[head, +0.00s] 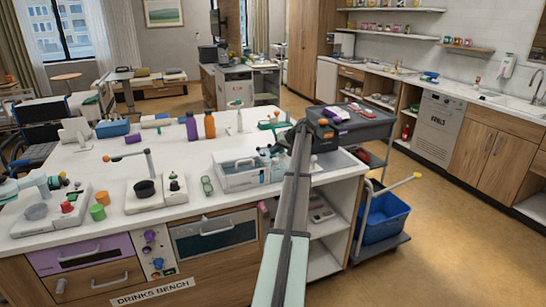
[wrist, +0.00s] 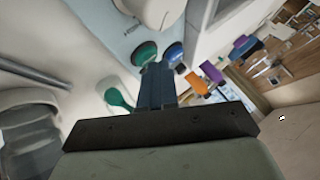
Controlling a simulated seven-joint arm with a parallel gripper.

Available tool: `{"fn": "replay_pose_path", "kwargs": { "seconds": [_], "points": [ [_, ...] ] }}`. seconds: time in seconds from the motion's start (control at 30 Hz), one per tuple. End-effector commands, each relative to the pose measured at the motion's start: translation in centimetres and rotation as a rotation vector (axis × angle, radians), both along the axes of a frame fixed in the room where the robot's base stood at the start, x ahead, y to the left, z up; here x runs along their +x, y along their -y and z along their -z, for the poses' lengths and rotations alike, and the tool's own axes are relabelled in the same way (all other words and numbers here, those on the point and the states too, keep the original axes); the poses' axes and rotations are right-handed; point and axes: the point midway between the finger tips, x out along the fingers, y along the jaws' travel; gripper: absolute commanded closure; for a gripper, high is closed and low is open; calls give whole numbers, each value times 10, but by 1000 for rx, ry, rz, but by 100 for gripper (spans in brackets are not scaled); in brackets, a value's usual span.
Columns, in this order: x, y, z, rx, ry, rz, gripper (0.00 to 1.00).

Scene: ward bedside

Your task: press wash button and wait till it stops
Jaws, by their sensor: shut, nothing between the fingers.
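In the wrist view, my gripper (wrist: 159,68) is shut and empty, its dark fingers together. The fingertips are just below a round green button (wrist: 145,52) and a round blue button (wrist: 173,54) on a pale panel (wrist: 128,28). I cannot tell whether they touch either button. The lettering on the panel is too blurred to read, so I cannot tell which button is for wash. In the head view, my arm reaches over the white bench (head: 140,160), and the gripper's fingers are not clear behind it.
A white tray-like unit (head: 240,178) stands on the bench left of my arm. Purple (head: 191,126) and orange (head: 210,125) bottles stand behind it. A dark trolley (head: 355,125) with a blue bucket (head: 385,220) is to the right. A green paddle-shaped thing (wrist: 118,98) lies left of the fingers.

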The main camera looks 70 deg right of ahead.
Motion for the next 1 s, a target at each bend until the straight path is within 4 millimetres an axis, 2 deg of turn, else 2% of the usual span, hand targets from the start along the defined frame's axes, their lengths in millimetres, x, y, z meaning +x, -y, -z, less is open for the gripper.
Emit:
{"fn": "replay_pose_path", "kwargs": {
  "seconds": [0.7,1.0],
  "points": [
    [0,0,5,1,-1,-1,100],
    [0,0,-4,0,-1,-1,100]
  ]
}}
